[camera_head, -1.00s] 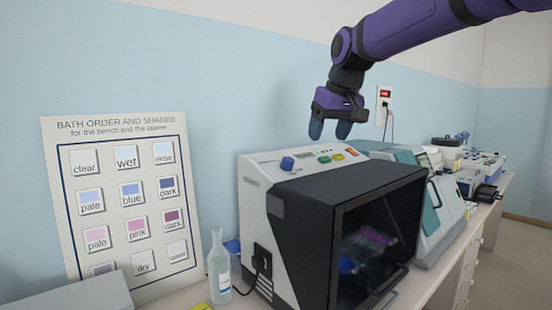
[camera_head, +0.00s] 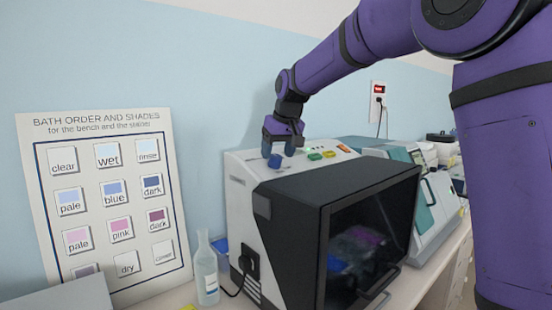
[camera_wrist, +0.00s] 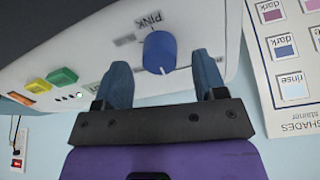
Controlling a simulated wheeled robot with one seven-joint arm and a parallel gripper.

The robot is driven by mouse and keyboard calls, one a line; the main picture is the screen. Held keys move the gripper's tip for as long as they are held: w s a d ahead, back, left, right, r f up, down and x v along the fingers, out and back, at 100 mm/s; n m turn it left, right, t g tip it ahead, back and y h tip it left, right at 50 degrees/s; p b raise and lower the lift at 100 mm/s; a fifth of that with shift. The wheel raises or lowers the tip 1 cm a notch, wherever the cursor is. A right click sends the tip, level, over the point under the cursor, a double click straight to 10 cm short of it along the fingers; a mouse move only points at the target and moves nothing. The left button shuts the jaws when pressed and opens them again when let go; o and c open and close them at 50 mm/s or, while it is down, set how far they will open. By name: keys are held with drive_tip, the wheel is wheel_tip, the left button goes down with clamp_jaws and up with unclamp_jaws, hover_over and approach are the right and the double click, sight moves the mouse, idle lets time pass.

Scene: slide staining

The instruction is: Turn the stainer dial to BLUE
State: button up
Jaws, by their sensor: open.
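The stainer (camera_head: 258,178) is a white and black machine with a dark glass front, standing on the bench. Its blue dial (camera_head: 274,161) sits at the left of the sloped top panel. In the wrist view the dial (camera_wrist: 159,52) shows a pale pointer line, with the label PINK (camera_wrist: 152,20) beyond it and another label beside it, too blurred to read. My gripper (camera_head: 282,146) is just above and behind the dial. In the wrist view its two blue fingers are apart, with the dial ahead of the gap between them and not visibly gripped.
Green, yellow and orange buttons (camera_head: 329,154) lie right of the dial. A clear bottle (camera_head: 206,275) stands left of the stainer. A shade chart (camera_head: 105,200) leans on the wall. More instruments (camera_head: 405,160) fill the bench to the right.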

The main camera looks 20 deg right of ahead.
drive_tip(key=shift+x, duration=1.2)
drive_tip(key=shift+c, duration=0.5)
drive_tip(key=c, duration=0.8)
drive_tip(key=shift+c, duration=0.2)
